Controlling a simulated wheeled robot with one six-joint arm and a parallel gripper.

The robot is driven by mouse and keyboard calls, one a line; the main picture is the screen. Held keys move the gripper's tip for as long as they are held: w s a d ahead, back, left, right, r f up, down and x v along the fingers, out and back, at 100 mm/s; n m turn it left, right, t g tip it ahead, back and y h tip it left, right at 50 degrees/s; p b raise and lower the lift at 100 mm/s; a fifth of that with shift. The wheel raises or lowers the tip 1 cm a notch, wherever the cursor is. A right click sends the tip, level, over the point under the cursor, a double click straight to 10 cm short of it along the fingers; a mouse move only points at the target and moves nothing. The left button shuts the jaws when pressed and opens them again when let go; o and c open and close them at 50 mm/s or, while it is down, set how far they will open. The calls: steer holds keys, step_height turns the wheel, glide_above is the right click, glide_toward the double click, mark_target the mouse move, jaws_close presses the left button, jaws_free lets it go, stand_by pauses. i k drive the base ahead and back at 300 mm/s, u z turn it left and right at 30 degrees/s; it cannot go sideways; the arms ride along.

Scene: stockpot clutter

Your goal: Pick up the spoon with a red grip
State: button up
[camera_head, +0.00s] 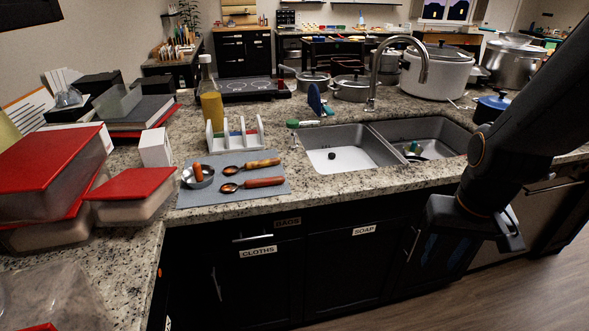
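Two spoons lie side by side on a grey-blue mat (215,213) near the counter's front edge. The nearer spoon (264,182) has a reddish-brown grip pointing right and a dark copper bowl at its left end. The farther spoon (262,162) has a yellow-orange grip with darker parts, also pointing right. My gripper (470,232) hangs at the right, in front of the cabinets and well apart from both spoons. It looks dark and is seen from an angle that hides its finger gap.
Red-lidded boxes (135,184) crowd the left. A double sink (345,155) with a tall faucet (424,66) is to the right.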

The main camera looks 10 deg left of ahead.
mark_target(228, 188)
steer(key=z, duration=0.05)
steer(key=i, duration=1)
steer(key=u, duration=0.65)
